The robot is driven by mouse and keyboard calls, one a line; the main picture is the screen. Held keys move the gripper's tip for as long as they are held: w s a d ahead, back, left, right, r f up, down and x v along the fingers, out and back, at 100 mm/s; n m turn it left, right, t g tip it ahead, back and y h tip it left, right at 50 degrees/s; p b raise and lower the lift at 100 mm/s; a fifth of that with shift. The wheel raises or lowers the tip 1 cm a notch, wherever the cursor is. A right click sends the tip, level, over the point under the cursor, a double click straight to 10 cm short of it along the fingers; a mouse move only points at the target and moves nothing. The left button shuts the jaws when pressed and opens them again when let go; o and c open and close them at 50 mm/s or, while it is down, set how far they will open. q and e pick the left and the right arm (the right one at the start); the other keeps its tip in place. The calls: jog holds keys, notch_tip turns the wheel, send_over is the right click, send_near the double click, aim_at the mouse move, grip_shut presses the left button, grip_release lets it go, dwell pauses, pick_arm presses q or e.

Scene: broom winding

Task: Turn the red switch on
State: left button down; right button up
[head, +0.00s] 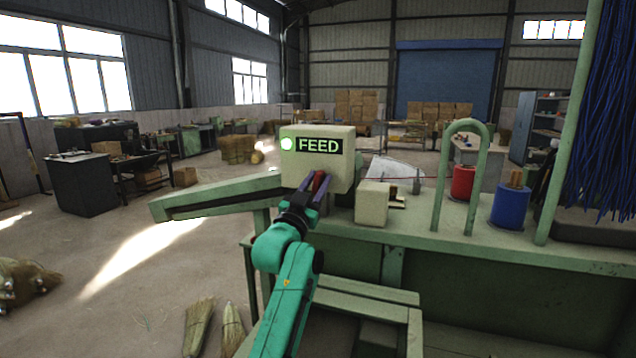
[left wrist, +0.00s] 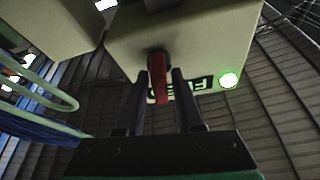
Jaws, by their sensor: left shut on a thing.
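The red switch (head: 319,181) is a small red lever on the front of a pale box (head: 345,150). The box bears a FEED label (head: 319,146) and a lit green lamp (head: 287,143). My left gripper (head: 312,187) reaches up to the lever with its two dark fingers on either side of it. In the left wrist view, the red switch (left wrist: 158,82) stands between the fingers, and the green lamp (left wrist: 228,80) glows to the right. The left gripper is shut on the red switch, and the fingers partly hide it in the head view. My right gripper is not in view.
A smaller pale box (head: 371,204) stands right of the switch box on the green machine bench (head: 430,240). A green hoop (head: 463,180), a red spool (head: 462,183) and a blue spool (head: 511,207) are further right. Straw bundles (head: 215,325) lie on the floor below.

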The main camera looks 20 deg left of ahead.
pick_arm(q)
jog(key=shift+f+n+y+p, duration=0.15)
jog(key=shift+n+y, duration=0.25)
jog(key=shift+n, duration=0.45)
jog(key=shift+f+n+y+p, duration=0.15)
jog(key=shift+n+y, duration=0.25)
jog(key=shift+n, duration=0.45)
jog(key=c, duration=0.8)
grip_release()
jog(key=shift+w, duration=0.15)
